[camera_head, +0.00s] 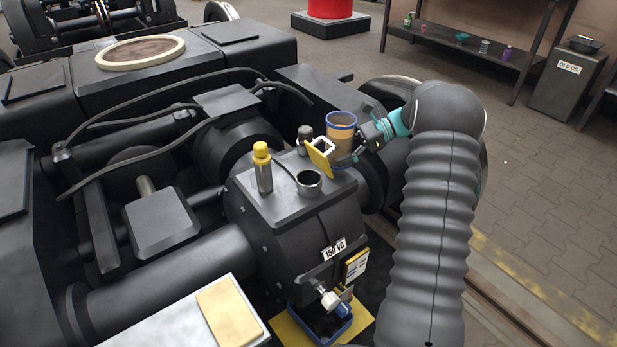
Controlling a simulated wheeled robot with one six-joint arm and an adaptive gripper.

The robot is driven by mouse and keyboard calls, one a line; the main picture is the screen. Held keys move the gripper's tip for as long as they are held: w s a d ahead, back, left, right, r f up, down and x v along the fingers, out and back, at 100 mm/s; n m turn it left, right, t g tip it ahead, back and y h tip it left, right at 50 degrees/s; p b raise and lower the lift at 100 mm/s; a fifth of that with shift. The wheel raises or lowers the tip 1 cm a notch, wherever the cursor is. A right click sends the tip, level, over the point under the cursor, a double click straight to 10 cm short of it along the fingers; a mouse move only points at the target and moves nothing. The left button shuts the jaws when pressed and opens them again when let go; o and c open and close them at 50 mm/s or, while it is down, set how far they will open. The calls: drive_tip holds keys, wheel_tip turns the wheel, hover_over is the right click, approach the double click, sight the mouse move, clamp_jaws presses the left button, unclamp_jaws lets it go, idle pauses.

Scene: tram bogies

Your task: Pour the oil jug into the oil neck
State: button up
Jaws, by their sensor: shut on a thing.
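The oil jug (341,132) is a tan, see-through-looking cup with a blue rim. It stands nearly upright above the back right of the gearbox top. My gripper (356,146) is shut on it from the right; its fingertips are partly hidden. A yellow piece (320,160) with a pale square end shows just left of the jug; I cannot tell what it belongs to. The oil neck (309,184) is a short, open metal tube on the gearbox top, in front and to the left of the jug. The jug's lower part is partly hidden.
A yellow-capped post (262,167) stands left of the neck, and a dark knob (304,140) behind it. The gearbox (290,235) has a drain tap (331,300) over a blue tray (345,330). Cables cross the bogie. A shelf (470,60) and an old-oil bin (566,85) stand behind right.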

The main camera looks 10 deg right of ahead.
sight(342, 116)
drive_tip(key=shift+n+h, duration=0.5)
drive_tip(key=shift+h, duration=0.3)
wheel_tip(342, 116, up, 9)
drive_tip(key=shift+f, duration=0.2)
drive_tip(key=shift+s+f+t, duration=0.1)
drive_tip(key=shift+f+t, duration=0.05)
drive_tip(key=shift+t, duration=0.15)
drive_tip(key=shift+a+r+n+t+h, duration=0.1)
drive_tip(key=shift+r+n+t+h, duration=0.2)
drive_tip(key=shift+h, duration=0.5)
drive_tip(key=shift+s+a+r+n+h, duration=0.1)
drive_tip(key=shift+r+n+h, duration=0.2)
drive_tip(key=shift+r+h, duration=0.4)
drive_tip(key=shift+r+t, duration=0.15)
drive_tip(key=shift+t, duration=0.25)
drive_tip(key=shift+s+a+r+n+h, duration=0.15)
drive_tip(key=shift+a+n+h, duration=0.15)
drive_tip(key=shift+h, duration=0.3)
drive_tip(key=shift+d+n+t+h, duration=0.3)
drive_tip(key=shift+t+h, duration=0.5)
drive_tip(key=shift+h, duration=0.2)
drive_tip(key=shift+w+d+n+t+h+b, duration=0.1)
drive_tip(key=shift+w+n+t+h+b, duration=0.25)
drive_tip(key=shift+b, duration=0.95)
drive_tip(key=shift+d+n+t+h+b, duration=0.1)
drive_tip(key=shift+t+h+b, duration=0.3)
drive_tip(key=shift+b, duration=0.85)
drive_tip(key=shift+h+b, duration=0.45)
drive_tip(key=shift+b, duration=0.15)
